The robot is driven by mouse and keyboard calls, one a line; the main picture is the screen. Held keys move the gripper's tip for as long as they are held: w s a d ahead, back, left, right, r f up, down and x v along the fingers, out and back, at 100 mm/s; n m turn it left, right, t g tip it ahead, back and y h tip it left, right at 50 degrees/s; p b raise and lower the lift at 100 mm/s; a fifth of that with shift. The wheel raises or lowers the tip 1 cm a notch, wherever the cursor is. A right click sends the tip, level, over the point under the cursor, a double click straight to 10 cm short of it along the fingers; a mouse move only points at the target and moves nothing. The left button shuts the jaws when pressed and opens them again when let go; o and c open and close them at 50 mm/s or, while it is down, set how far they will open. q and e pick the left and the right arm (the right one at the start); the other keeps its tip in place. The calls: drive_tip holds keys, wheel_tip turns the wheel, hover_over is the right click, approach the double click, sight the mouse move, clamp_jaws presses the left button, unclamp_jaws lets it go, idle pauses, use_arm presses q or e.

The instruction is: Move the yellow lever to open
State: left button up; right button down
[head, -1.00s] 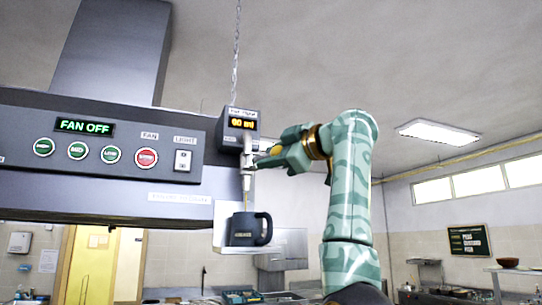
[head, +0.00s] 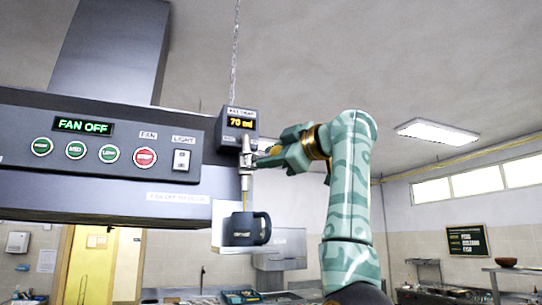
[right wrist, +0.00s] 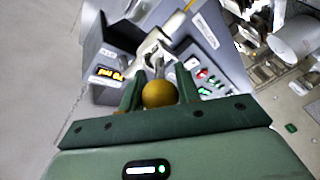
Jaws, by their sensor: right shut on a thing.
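The yellow lever's round knob (right wrist: 159,95) sits between the two green fingers of my right gripper (right wrist: 160,78) in the right wrist view. The gripper is shut on it. In the head view my right gripper (head: 262,160) is at the right side of the dispenser's metal tap (head: 246,165), and its fingers hide most of the lever. The dispenser's display (head: 240,123) reads 70 ml. A thin yellow stream runs from the tap into a dark mug (head: 246,230) below it. My left gripper is not in view.
The range hood (head: 90,190) with a FAN OFF display, several round buttons and a light switch (head: 182,160) stands close on the left. The mug rests on a small pale shelf (head: 230,249). A chain (head: 236,60) hangs above the dispenser.

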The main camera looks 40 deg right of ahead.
drive_tip(key=shift+s+d+r, duration=0.1)
drive_tip(key=shift+s+r, duration=0.05)
drive_tip(key=shift+r, duration=0.05)
drive_tip(key=c, duration=1.4)
unclamp_jaws()
drive_tip(key=o, duration=0.4)
drive_tip(key=shift+c, duration=0.2)
drive_tip(key=shift+d+f, duration=0.15)
drive_tip(key=b+v, duration=0.8)
drive_tip(key=v, duration=0.8)
